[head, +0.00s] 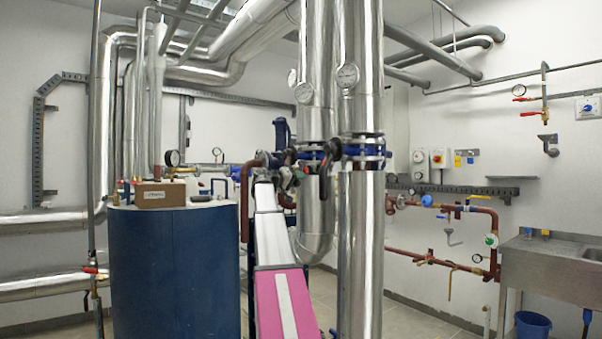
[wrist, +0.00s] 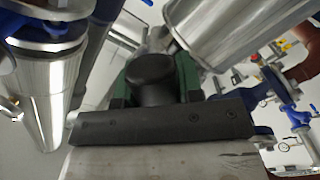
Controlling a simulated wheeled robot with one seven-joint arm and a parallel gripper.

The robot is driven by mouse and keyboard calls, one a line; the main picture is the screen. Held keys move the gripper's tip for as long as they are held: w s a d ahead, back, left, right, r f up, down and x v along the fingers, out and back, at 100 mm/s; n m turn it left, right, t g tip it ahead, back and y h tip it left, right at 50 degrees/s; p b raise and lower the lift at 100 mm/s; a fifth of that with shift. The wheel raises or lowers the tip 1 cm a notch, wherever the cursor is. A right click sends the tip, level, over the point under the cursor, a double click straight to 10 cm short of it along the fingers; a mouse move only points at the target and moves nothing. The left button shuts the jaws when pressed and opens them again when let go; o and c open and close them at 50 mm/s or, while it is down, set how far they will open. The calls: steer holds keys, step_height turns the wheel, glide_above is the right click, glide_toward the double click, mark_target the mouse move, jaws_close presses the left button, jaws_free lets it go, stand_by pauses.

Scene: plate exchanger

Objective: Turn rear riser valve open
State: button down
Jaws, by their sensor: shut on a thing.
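Two shiny clad riser pipes stand in the middle of the head view, the front one (head: 360,240) and the rear one (head: 316,215). Blue flanged valves (head: 368,150) sit across them at mid height. A black lever (head: 325,180) hangs at the front of the risers. My gripper (head: 286,178) is at the rear riser's left side, partly lost among the fittings. In the wrist view my gripper's green-edged fingers (wrist: 152,82) are shut on a dark rounded handle (wrist: 150,67). The valve body behind it is mostly hidden, so I cannot tell the valve's position.
A blue tank (head: 175,270) with a brown box (head: 160,194) on top stands to the left of my arm. Copper pipes (head: 430,260) and a steel sink (head: 555,270) are at the right. In the wrist view, clad pipes (wrist: 225,35) flank my gripper closely.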

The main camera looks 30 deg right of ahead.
steer(key=w+f+m, duration=0.4)
steer(key=w+m, duration=0.5)
steer(key=w, duration=0.2)
steer(key=shift+a+f, duration=0.4)
steer(key=shift+a, duration=0.05)
steer(key=shift+w, duration=0.1)
steer(key=c, duration=0.8)
jaws_free()
steer(key=shift+o, duration=0.2)
steer(key=a, duration=1)
steer(key=shift+s+a, duration=0.4)
